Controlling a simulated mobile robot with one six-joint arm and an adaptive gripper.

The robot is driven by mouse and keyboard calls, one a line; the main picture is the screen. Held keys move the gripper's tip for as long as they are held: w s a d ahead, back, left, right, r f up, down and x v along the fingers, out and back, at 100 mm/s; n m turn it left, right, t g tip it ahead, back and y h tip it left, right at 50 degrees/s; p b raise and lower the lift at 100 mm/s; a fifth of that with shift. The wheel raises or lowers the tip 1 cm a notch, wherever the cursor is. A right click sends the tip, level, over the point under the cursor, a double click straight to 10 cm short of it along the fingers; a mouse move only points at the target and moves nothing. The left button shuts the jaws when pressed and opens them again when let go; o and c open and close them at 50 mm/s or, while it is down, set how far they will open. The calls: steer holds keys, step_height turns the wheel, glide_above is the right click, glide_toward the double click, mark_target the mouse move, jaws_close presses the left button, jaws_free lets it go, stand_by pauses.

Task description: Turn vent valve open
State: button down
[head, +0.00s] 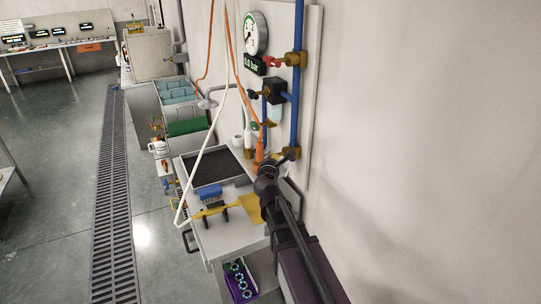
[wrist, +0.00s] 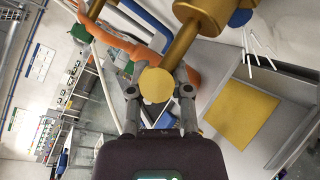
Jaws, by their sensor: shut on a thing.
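The vent valve appears to be the brass fitting (head: 291,152) low on the blue pipe at the wall panel. In the wrist view its brass body (wrist: 205,14) is at the top, with a round brass end (wrist: 156,86) nearer me. My gripper (head: 281,158) is at this fitting, partly hiding it in the head view. In the wrist view my gripper (wrist: 158,92) has one finger on each side of the round brass end, shut on it. An orange hose (wrist: 118,38) runs close behind the fingers. I cannot tell the valve's handle angle.
Above are a red-handled valve (head: 271,63), a round gauge (head: 254,34) and a small green display (head: 254,65). Below is a bench (head: 229,238) with a dark tray (head: 215,170) and a yellow cloth (head: 251,208). A white hose (head: 195,165) hangs beside. The floor left is open.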

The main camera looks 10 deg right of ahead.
steer(key=shift+r+n+g+p, duration=0.15)
steer(key=shift+n+g+p, duration=0.25)
steer(key=shift+g+p, duration=0.65)
steer(key=g+p, duration=0.1)
steer(key=p, duration=0.1)
steer(key=shift+n+p, duration=0.35)
steer(key=shift+n, duration=0.05)
steer(key=n+g+p, duration=0.1)
steer(key=g+p, duration=0.2)
steer(key=p, duration=0.1)
steer(key=shift+r, duration=0.1)
steer(key=shift+s+f+n+g+p, duration=0.15)
steer(key=shift+n+g+p, duration=0.45)
steer(key=shift+g+p, duration=0.9)
steer(key=shift+f, duration=0.1)
steer(key=c, duration=0.5)
jaws_free()
steer(key=shift+c, duration=0.2)
steer(key=shift+f+t+b, duration=0.15)
steer(key=shift+t+b, duration=0.1)
steer(key=shift+b, duration=0.35)
